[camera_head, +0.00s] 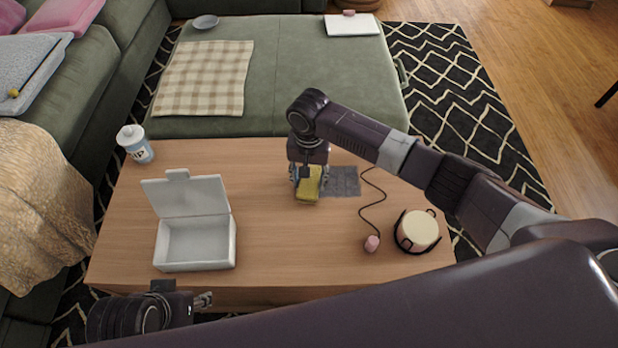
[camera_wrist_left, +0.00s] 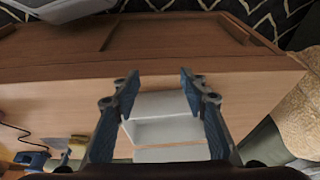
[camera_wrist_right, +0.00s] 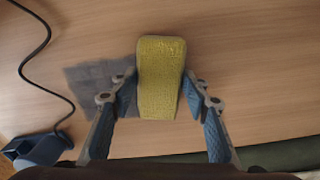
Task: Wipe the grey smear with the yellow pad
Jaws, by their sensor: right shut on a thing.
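The yellow pad (camera_head: 309,184) is on the wooden table, held in my right gripper (camera_head: 308,178). It also shows in the right wrist view (camera_wrist_right: 160,72), between the two blue fingers. The grey smear (camera_head: 345,181) is a dark square patch just right of the pad in the head view. In the right wrist view the smear (camera_wrist_right: 88,82) shows left of the pad, and the pad seems to cover its near edge; whether the pad touches the surface I cannot tell. My left gripper (camera_head: 203,300) is at the table's front edge, with its fingers (camera_wrist_left: 160,78) apart and empty.
An open white box (camera_head: 197,262) stands at the table's left front.

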